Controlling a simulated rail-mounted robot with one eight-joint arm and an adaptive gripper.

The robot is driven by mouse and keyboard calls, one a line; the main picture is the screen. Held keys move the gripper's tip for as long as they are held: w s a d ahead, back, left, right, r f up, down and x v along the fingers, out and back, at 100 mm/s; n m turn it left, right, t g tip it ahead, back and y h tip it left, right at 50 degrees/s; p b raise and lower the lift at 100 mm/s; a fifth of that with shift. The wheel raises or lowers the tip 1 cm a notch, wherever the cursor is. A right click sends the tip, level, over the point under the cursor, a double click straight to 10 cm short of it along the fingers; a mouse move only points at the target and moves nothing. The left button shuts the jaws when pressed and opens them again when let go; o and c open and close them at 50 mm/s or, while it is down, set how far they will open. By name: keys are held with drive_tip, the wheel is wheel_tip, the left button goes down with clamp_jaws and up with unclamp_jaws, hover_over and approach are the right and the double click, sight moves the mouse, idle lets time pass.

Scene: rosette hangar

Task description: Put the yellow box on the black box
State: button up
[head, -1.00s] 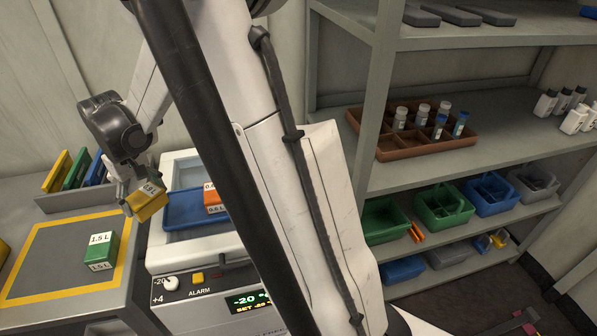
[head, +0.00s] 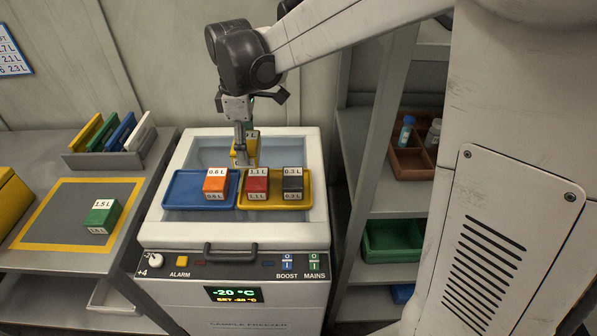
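The yellow box (head: 252,148) is held in my gripper (head: 243,155), above the back part of the open freezer and behind the trays. One finger covers part of the box. My gripper appears shut on it. The black box (head: 293,184), labelled 0.3 L, stands at the right end of the yellow tray (head: 275,205) in the freezer. The yellow box is to the left of and behind the black box, apart from it. The top of the black box is bare.
A red box (head: 257,184) stands left of the black box on the yellow tray. An orange box (head: 215,183) is on the blue tray (head: 182,190). A green box (head: 102,217) sits on the left bench mat. A shelf (head: 372,190) stands to the right.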

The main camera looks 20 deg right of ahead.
drive_tip(key=d+f, duration=0.2)
drive_tip(key=d, duration=0.1)
drive_tip(key=d+f, duration=0.2)
drive_tip(key=d, duration=0.2)
drive_tip(key=d+f, duration=0.2)
drive_tip(key=d, duration=0.2)
drive_tip(key=shift+d+f+p, duration=0.2)
drive_tip(key=shift+f+p, duration=0.1)
drive_tip(key=shift+f, duration=2.15)
drive_tip(key=shift+f, duration=0.15)
drive_tip(key=o, duration=1.3)
drive_tip(key=shift+c, duration=0.2)
